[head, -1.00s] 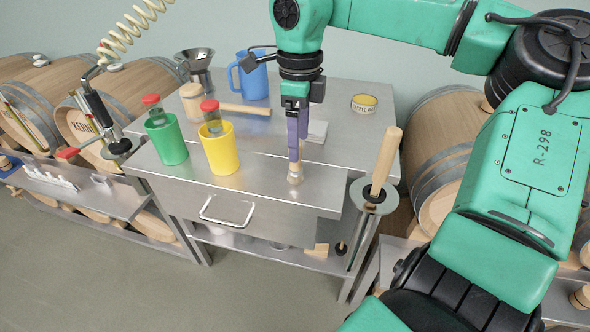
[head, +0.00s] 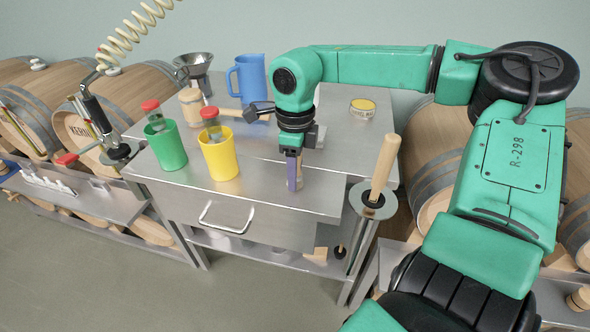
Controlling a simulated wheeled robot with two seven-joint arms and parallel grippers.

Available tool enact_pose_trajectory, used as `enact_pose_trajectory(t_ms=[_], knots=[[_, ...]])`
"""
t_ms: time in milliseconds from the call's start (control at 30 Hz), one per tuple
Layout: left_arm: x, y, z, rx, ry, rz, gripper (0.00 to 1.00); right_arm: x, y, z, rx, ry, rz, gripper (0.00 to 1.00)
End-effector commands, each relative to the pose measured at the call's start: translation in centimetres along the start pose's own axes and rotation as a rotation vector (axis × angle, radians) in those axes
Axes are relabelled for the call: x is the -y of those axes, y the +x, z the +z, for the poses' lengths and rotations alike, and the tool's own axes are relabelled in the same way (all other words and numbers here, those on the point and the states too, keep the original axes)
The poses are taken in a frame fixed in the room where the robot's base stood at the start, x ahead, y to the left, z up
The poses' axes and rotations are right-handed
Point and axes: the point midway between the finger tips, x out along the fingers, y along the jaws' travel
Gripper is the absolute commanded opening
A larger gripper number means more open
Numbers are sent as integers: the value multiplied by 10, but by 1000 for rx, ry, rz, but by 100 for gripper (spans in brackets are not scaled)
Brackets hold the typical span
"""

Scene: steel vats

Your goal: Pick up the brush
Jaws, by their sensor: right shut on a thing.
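My right gripper (head: 294,185) has purple fingers and points down over the front part of the steel table, right of the yellow cup. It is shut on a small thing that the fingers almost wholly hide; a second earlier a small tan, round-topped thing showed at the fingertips. I cannot tell whether it is the brush or whether it touches the table top. A pale wooden handle (head: 385,165) stands upright in a round steel holder (head: 372,203) at the table's right edge, apart from the gripper; its lower end is hidden. My left gripper is not in view.
The steel table (head: 265,165) bears a green cup (head: 168,148), a yellow cup (head: 219,160), a blue jug (head: 250,78), a steel funnel (head: 196,68) and a round yellow-topped tin (head: 362,107). Barrels (head: 435,150) flank it.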

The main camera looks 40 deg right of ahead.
Motion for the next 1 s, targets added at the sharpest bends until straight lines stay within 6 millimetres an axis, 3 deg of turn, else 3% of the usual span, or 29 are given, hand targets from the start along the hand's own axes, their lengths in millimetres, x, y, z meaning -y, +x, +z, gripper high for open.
enact_pose_trajectory(t_ms=[233, 367, 467, 700, 800, 1000], knots=[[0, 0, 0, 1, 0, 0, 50, 1, -5, 0, 2, 0, -2, 0], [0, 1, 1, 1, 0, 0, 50, 1, -21, 1, 3, 1, -4, 0], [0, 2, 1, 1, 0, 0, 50, 1, -46, 1, 4, 2, -6, 0], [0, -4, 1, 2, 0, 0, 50, 1, -138, 1, 3, 4, -7, 0], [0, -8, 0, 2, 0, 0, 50, 1, -168, 1, 1, 3, -5, 0], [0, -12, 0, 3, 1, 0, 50, 0, -199, 0, 1, 0, -1, 0]])
